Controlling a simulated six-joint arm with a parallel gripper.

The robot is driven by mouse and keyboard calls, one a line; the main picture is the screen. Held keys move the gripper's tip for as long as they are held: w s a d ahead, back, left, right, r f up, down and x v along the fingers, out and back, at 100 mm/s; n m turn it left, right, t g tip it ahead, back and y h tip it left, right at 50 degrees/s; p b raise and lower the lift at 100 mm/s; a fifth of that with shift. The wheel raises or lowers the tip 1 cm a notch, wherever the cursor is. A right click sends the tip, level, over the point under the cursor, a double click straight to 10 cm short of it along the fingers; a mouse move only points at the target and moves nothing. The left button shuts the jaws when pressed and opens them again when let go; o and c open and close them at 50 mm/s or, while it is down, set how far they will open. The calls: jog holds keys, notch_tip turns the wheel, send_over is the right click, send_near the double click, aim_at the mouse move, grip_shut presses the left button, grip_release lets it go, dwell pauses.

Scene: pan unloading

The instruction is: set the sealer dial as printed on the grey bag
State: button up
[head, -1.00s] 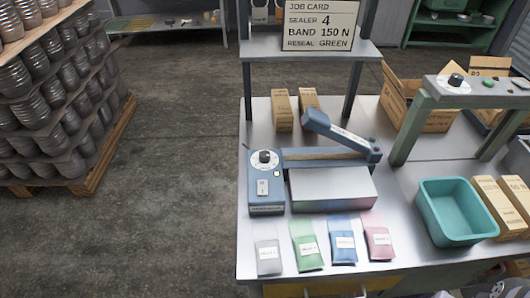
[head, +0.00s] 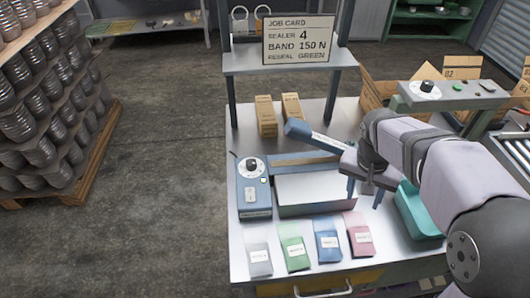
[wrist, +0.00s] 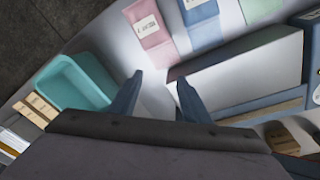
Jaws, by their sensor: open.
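The blue heat sealer (head: 255,195) stands on the metal bench with its dial (head: 252,167), a white disc with a black knob, at its left end. The dial setting is too small to read. The grey bag (head: 258,259) lies at the bench's front left, with a white label too small to read. My gripper (head: 364,200) is open and empty above the bench, right of the sealer, well apart from dial and bag. In the wrist view its two blue fingers (wrist: 158,95) are spread near the sealer's white plate (wrist: 245,70).
Green (head: 294,253), blue (head: 328,246) and pink (head: 358,240) bags lie beside the grey one. A teal bin (head: 412,220) is partly behind my arm. The job card (head: 298,40) reads sealer 4, band 150 N, reseal green. The sealer's lifted arm (head: 318,139) angles over its back.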

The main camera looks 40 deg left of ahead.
jog(key=shift+t, duration=0.6)
jog(key=a+r, duration=0.1)
jog(key=a, duration=0.4)
jog(key=s+a+r+p, duration=0.1)
jog(key=a, duration=0.5)
jog(key=s+a+r+p, duration=0.1)
jog(key=a, duration=0.4)
jog(key=shift+a+r, duration=0.2)
jog(key=shift+r, duration=0.05)
jog(key=t+y+p, duration=0.1)
jog(key=y+p, duration=0.1)
jog(key=p, duration=0.1)
send_near(251, 162)
jog(key=shift+h, duration=0.3)
jog(key=shift+a+p+x, duration=0.1)
jog(key=shift+p+x, duration=0.55)
jog(key=shift+x, duration=1.45)
jog(key=shift+a+p+x, duration=0.15)
jog(key=shift+p+x, duration=0.5)
jog(key=shift+x, duration=1.4)
jog(key=c, duration=1)
